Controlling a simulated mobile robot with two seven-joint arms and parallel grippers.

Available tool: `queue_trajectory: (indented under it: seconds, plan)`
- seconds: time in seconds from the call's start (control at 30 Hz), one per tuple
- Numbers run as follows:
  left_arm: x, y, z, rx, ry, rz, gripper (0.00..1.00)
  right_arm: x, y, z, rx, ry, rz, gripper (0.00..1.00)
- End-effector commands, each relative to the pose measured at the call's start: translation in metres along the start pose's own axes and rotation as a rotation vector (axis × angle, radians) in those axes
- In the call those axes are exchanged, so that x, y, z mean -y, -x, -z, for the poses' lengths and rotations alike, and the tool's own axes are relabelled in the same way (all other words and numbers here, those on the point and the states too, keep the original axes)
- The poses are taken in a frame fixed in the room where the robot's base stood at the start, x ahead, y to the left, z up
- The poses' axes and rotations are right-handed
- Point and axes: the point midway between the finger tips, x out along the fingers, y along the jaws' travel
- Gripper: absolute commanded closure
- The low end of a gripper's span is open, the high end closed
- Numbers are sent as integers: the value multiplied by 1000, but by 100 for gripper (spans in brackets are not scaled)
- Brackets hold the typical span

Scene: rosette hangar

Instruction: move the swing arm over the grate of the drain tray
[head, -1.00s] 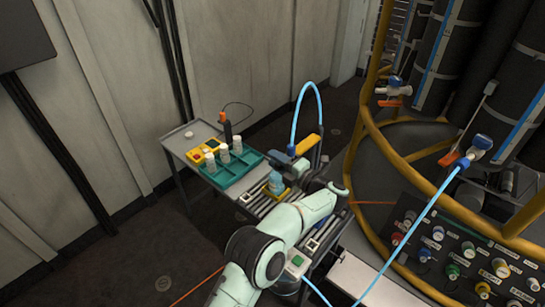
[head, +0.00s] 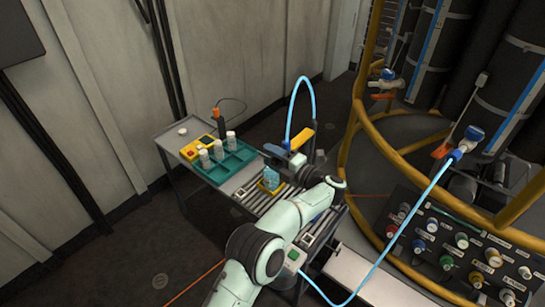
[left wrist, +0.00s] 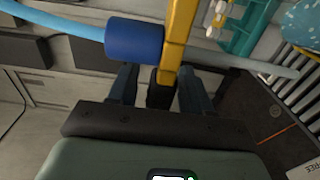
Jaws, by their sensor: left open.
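The swing arm (head: 302,138) is a yellow bar with a blue collar and a light-blue hose looping up from it, at the back right of the cart. In the left wrist view the swing arm (left wrist: 178,35) comes down from the top, with the blue collar to its left. My left gripper (head: 284,160) is open beside the bar. In the wrist view the left gripper (left wrist: 160,88) has a dark finger on each side of the bar's lower end; contact cannot be told. Slats like a grate (left wrist: 292,88) show at the right there. My right gripper is not in view.
A teal rack (head: 228,166) with white bottles stands on the cart, beside a yellow box (head: 196,148). A yellow-railed frame (head: 362,130) with dark cylinders and a connector panel (head: 455,250) is at the right.

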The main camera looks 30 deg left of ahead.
Motion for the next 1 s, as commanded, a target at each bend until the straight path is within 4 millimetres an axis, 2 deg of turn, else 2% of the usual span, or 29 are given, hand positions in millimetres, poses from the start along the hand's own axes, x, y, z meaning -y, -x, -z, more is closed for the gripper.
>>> queue_trajectory:
  seconds: [0.17, 0.5, 0.63, 0.8, 1.0]
  plan:
    - [0, 18, -1, 4, 0, 2, 51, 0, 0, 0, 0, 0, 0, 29]
    - [0, 93, -1, 5, 0, 0, 51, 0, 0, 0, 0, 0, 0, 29]
    - [0, 115, -1, 4, 0, 1, 51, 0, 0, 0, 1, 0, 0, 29]
    - [0, 131, 0, 2, 1, 1, 51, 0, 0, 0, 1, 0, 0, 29]
    - [0, 134, 0, 1, 0, 1, 51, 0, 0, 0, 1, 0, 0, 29]
